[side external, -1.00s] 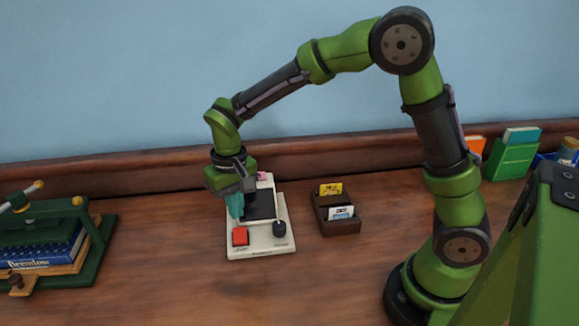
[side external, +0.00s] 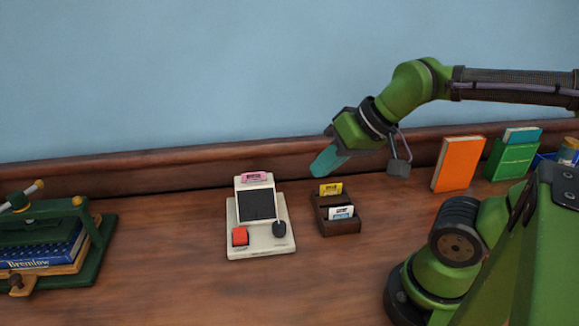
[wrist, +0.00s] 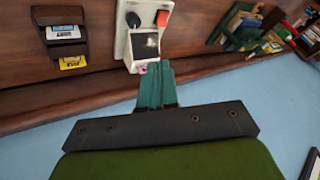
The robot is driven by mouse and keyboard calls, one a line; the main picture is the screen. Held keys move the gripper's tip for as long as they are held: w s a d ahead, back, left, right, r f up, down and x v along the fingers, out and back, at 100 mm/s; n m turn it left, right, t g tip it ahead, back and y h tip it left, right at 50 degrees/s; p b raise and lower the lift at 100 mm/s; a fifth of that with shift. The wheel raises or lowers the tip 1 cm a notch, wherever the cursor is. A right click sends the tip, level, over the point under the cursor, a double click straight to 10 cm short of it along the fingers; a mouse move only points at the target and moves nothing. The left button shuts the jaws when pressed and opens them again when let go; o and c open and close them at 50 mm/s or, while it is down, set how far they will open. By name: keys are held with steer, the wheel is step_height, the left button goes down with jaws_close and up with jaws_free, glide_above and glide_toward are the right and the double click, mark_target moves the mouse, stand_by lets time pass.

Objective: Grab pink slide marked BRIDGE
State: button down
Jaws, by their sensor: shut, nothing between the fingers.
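The pink slide (side external: 254,178) stands in the top of a cream viewer (side external: 275,246) with a dark screen, a red button and a black knob. Its marking is too small to read. A bit of the pink slide (wrist: 142,69) also shows in the wrist view, just beyond my fingertips. My gripper (side external: 322,170) is in the air to the right of the viewer, above and behind the dark slide box. Its teal fingers are together and empty. In the wrist view my gripper (wrist: 152,68) overlaps the viewer's top edge in the picture, but it is apart from the slide.
A dark box (side external: 340,228) holds a yellow slide (side external: 331,189) and a white-and-blue slide (side external: 341,212). An orange book (side external: 457,164) and a green holder (side external: 511,158) stand at the right. A green press (side external: 88,240) with books is at the left. The table front is clear.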

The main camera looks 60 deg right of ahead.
steer(key=shift+r, duration=0.1)
stand_by(0.3)
steer(key=c, duration=1.2)
jaws_free()
steer(key=shift+d, duration=0.1)
steer(key=w+d+n+g+h, duration=0.1)
steer(key=w+d+n+g, duration=0.25)
steer(key=w+n, duration=0.55)
steer(key=w+d+n+g, duration=0.3)
steer(key=w+d+n, duration=0.1)
steer(key=w, duration=0.9)
steer(key=f, duration=0.5)
steer(key=w+f, duration=0.1)
steer(key=f, duration=0.4)
steer(key=a+f, duration=0.1)
steer(key=f, duration=0.4)
steer(key=shift+w, duration=0.2)
